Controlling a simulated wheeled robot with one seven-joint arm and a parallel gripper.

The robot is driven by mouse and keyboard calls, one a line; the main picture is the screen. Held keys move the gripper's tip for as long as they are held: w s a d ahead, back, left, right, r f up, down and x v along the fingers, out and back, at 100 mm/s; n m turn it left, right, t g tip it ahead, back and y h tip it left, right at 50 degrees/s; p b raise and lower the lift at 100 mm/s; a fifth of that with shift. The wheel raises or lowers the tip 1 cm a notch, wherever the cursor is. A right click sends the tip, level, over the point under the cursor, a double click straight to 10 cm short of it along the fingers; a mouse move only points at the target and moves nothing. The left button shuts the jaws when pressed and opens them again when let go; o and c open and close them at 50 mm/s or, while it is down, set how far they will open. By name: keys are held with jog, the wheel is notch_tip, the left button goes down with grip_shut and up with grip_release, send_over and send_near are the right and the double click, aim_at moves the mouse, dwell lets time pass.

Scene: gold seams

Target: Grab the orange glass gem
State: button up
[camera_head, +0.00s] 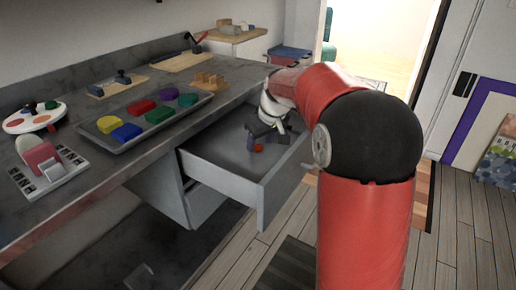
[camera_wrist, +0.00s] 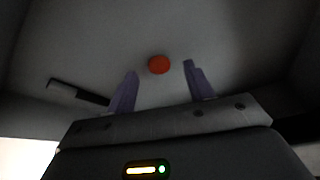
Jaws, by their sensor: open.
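The orange glass gem (camera_head: 259,148) is a small round orange-red piece lying on the floor of an open grey drawer (camera_head: 262,205). In the wrist view the gem (camera_wrist: 159,64) shows whole, just beyond the fingertips and between their lines. My gripper (camera_head: 257,143) reaches down into the drawer, close to the gem. In the wrist view its two purple-grey fingers (camera_wrist: 160,73) are spread apart with nothing between them. Whether a fingertip touches the gem or the drawer floor cannot be told.
A dark bar-shaped thing (camera_wrist: 78,92) lies left of the fingers in the wrist view. The drawer walls stand close around my gripper. Above is a grey counter (camera_head: 90,185) with a tray of coloured blocks (camera_head: 108,147) and a white palette (camera_head: 35,122).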

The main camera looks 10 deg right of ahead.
jog(key=shift+w+a+f, duration=0.1)
jog(key=shift+w+f, duration=0.15)
jog(key=shift+f, duration=0.35)
jog(key=c, duration=1)
jog(key=shift+r, duration=0.1)
jog(key=shift+c, duration=0.2)
